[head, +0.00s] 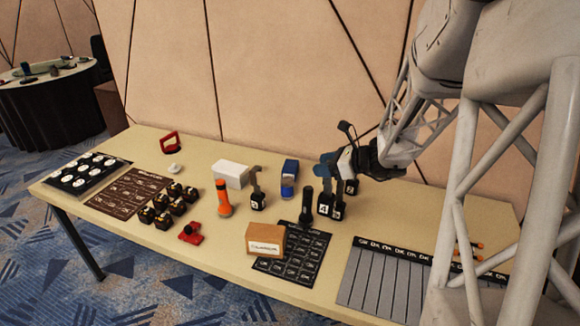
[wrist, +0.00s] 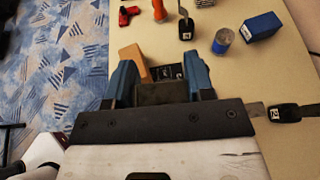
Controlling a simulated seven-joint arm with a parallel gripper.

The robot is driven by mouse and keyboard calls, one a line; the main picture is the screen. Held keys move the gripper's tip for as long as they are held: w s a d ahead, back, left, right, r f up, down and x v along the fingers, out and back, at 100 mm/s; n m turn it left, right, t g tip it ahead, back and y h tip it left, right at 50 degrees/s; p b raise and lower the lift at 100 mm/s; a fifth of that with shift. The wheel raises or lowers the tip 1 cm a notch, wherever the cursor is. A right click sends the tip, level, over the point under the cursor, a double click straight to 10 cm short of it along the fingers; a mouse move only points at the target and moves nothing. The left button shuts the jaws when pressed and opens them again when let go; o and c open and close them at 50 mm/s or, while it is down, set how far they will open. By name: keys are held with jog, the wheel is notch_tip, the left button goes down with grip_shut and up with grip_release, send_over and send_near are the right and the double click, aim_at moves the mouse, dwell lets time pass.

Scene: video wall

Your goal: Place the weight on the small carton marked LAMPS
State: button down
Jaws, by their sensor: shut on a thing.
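My gripper (head: 330,165) is shut on a black weight marked 4 (head: 323,208), right of and behind the carton in the head view. In the wrist view, a dark part of the held weight (wrist: 160,94) shows between the blue fingers. The weight is upright and apart from the carton; its height above the table is hard to tell.
A black torch (head: 307,203) stands between the carton and the held weight. Weights marked 3 (head: 257,202) and 2 (wrist: 284,112) stand to either side. A blue can (wrist: 222,40) and blue box (wrist: 262,25) are behind. A grey slotted tray (head: 385,285) lies to the right.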

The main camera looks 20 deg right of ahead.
jog(key=w+r, duration=0.4)
jog(key=w, duration=0.8)
jog(key=w+d+f, duration=0.1)
jog(key=w+f, duration=0.6)
jog(key=w, duration=0.5)
jog(key=shift+n, duration=0.3)
jog(key=w+d, duration=0.2)
jog(key=w, duration=0.5)
jog(key=w+d+f, duration=0.1)
jog(key=w+d, duration=0.1)
jog(key=w, duration=0.6)
jog(key=shift+w+f, duration=0.15)
jog(key=shift+f, duration=0.15)
